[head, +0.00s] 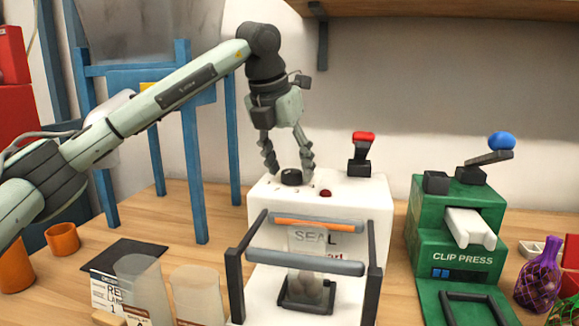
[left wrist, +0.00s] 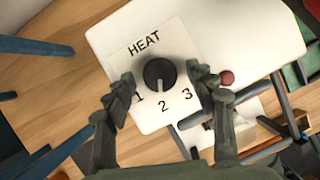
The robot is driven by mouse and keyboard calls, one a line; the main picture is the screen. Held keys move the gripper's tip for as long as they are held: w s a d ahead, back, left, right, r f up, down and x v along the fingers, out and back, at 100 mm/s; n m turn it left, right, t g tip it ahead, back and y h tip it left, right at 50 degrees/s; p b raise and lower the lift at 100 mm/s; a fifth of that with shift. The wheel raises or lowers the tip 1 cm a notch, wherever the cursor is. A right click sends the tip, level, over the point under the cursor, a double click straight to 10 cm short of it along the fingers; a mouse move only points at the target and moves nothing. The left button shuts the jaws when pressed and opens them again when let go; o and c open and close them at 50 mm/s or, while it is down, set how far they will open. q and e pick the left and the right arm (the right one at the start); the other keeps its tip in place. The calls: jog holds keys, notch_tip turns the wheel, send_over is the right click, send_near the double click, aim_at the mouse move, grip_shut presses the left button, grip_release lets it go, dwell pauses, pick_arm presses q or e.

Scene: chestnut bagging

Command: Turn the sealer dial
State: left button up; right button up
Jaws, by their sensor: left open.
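The white sealer (head: 350,205) stands on the table in the middle of the head view. Its black round dial (head: 291,177) is on the top, near the left rear. In the left wrist view the dial (left wrist: 160,73) sits on a plate marked HEAT with numbers 1, 2 and 3. Its white mark points down the picture, close to the 2. My left gripper (head: 288,168) is open and points down over the dial, one finger to each side. In the left wrist view the fingers (left wrist: 162,78) flank the dial with gaps showing. My right gripper is not in view.
A small red knob (head: 325,193) and a red-topped lever (head: 361,150) are beside the dial. A pouch (head: 308,240) stands at the sealer's front bars. The green clip press (head: 455,240) is right. A blue frame (head: 190,150) stands behind left; clear bags (head: 197,295) are front left.

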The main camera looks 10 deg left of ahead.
pick_arm(q)
jog(key=v, duration=1.1)
jog(key=shift+s+r, duration=0.2)
jog(key=shift+r, duration=0.05)
jog(key=shift+a, duration=0.1)
